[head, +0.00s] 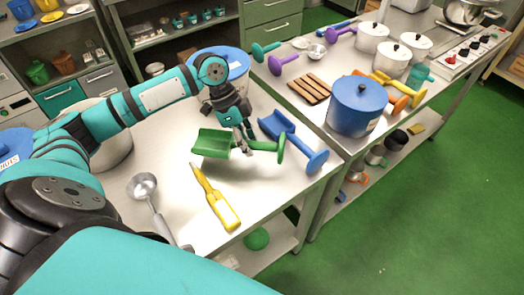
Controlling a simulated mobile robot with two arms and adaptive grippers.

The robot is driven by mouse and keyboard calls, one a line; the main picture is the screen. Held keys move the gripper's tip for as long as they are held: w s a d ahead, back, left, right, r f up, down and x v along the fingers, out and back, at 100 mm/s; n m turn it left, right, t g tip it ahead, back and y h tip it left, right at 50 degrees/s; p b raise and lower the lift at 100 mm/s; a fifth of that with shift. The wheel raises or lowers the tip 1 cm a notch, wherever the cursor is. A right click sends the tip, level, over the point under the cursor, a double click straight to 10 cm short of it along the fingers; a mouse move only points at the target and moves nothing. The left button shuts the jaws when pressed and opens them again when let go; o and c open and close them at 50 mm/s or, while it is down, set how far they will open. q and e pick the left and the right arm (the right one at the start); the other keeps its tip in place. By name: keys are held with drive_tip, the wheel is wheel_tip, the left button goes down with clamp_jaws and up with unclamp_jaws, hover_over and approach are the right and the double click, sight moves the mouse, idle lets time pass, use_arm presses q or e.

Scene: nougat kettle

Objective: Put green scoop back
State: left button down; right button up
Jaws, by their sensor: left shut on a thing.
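The green scoop (211,143) is in the head view near the middle of the near table, its bowl to the left and its handle to the right. My left gripper (245,143) comes down from above and is shut on the scoop's handle. The scoop appears at or just above the table top; I cannot tell whether it touches. A blue scoop (283,128) lies close behind and to the right of it, partly overlapped by the green handle. My right gripper is not in view.
A yellow-handled tool (218,205) and a metal ladle (145,188) lie in front. A blue-lidded container (232,62) stands behind my gripper. A blue pot (357,104), a wooden rack (310,88) and purple scoop (283,60) are on the adjoining table.

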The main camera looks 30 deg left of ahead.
sight(260, 142)
use_arm(q)
drive_tip(key=d, duration=0.1)
drive_tip(key=w+d, duration=0.1)
drive_tip(key=d, duration=0.1)
drive_tip(key=shift+w+f, duration=0.1)
drive_tip(key=shift+w, duration=0.05)
drive_tip(key=shift+w+d+f+p, duration=0.1)
drive_tip(key=shift+d+f+p, duration=0.1)
drive_tip(key=shift+d+p, duration=0.15)
wheel_tip(260, 142, down, 3)
drive_tip(key=shift+f+p, duration=0.2)
drive_tip(key=shift+p, duration=0.15)
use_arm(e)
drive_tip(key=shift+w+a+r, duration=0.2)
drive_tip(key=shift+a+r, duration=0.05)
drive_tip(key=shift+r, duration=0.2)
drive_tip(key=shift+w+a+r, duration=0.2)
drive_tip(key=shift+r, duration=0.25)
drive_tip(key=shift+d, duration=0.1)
use_arm(q)
drive_tip(key=c, duration=1.2)
unclamp_jaws()
drive_tip(key=shift+f, duration=0.15)
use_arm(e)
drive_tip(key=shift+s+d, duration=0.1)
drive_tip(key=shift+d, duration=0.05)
